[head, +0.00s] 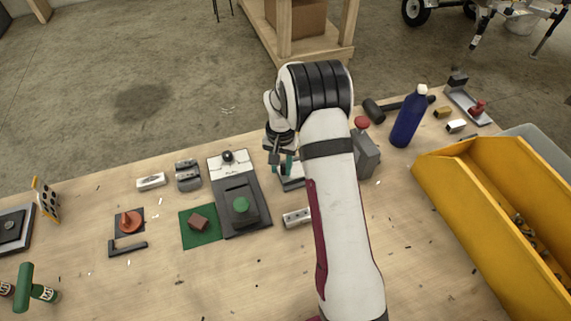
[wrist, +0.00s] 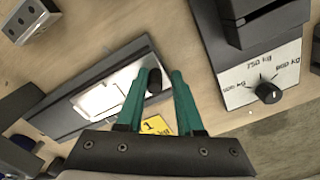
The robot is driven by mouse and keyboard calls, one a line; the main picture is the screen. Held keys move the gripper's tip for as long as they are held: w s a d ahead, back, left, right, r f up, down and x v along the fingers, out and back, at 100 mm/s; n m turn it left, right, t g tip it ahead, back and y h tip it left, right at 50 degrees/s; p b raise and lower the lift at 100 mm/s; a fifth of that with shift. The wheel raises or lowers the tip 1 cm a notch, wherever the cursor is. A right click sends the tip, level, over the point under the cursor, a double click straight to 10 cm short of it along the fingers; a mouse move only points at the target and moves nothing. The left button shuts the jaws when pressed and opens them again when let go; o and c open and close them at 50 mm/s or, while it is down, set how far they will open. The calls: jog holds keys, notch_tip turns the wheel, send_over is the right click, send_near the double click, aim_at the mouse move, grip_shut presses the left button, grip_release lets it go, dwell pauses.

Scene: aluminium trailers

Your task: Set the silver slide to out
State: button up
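The silver slide (wrist: 105,98) is a bright plate in a long grey track (wrist: 72,118), with a black knob (wrist: 154,81) near its right end in the wrist view. A yellow label (wrist: 159,126) beside it is partly covered by my fingers. My gripper (wrist: 161,72) is open, with its teal fingers apart. The knob shows between the fingers, closer to the left one; I cannot tell whether they touch. In the head view my gripper (head: 282,166) is over the track (head: 292,184), which my arm partly hides.
A dial panel (wrist: 258,80) with weight marks lies to the right in the wrist view. A silver block (wrist: 32,20) is at upper left. On the bench are a red-button box (head: 366,155), a blue bottle (head: 408,120) and a yellow bin (head: 470,205). The front middle is mostly clear.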

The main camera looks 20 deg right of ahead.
jog(key=o, duration=0.3)
jog(key=shift+o, duration=0.2)
jog(key=shift+d, duration=0.1)
notch_tip(320, 180, up, 16)
jog(key=shift+f, duration=0.1)
jog(key=s+a+r, duration=0.2)
jog(key=s+a, duration=0.1)
jog(key=s, duration=0.4)
jog(key=s+a+r+n+y, duration=0.1)
jog(key=s+a+r, duration=0.1)
jog(key=s, duration=0.6)
jog(key=s+a+r, duration=0.3)
jog(key=s, duration=0.4)
jog(key=s+a+f, duration=0.1)
jog(key=s+f, duration=0.2)
jog(key=s, duration=0.7)
jog(key=shift+s+a+f+y, duration=0.15)
jog(key=shift+a+y, duration=0.15)
jog(key=shift+y, duration=0.1)
